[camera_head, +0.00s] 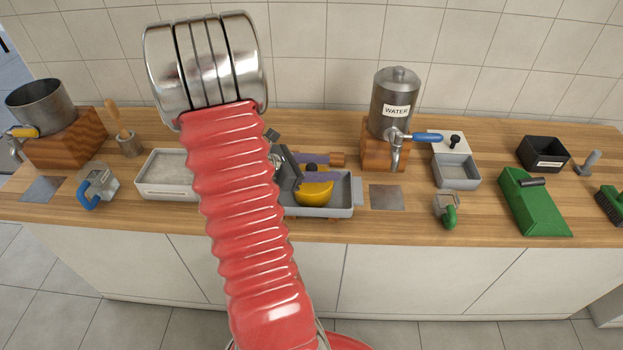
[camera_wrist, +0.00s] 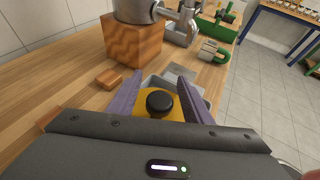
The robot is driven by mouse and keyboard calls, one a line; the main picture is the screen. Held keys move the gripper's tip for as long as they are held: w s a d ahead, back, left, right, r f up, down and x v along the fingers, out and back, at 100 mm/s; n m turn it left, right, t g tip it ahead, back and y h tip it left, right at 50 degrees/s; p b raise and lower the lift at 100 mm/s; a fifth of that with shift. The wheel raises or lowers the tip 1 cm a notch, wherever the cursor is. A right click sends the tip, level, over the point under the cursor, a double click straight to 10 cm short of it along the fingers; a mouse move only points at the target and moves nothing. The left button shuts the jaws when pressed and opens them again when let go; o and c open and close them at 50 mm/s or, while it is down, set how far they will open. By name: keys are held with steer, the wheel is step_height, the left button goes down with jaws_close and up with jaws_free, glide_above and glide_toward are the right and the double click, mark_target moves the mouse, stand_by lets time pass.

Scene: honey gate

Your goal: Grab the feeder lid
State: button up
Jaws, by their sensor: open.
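The feeder lid is yellow with a round black knob. In the head view the yellow lid (camera_head: 314,194) sits at the grey tray (camera_head: 345,209) in the middle of the counter. In the wrist view the lid (camera_wrist: 176,114) is just in front of my gripper, its black knob (camera_wrist: 160,102) between the fingers. My gripper (camera_head: 329,167) has purple fingers, one on each side of the knob. They are open, with a visible gap to the knob in the wrist view (camera_wrist: 153,73). My fingers hide part of the lid.
A metal water urn (camera_head: 393,100) on a wooden block (camera_head: 371,150) stands behind and right of the tray. A small wooden block (camera_wrist: 109,79) lies left of my fingers. A pale tray (camera_head: 166,190) is to the left. A metal plate (camera_head: 387,198) lies right of the grey tray.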

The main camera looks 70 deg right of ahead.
steer(key=shift+c, duration=0.6)
steer(key=c, duration=1)
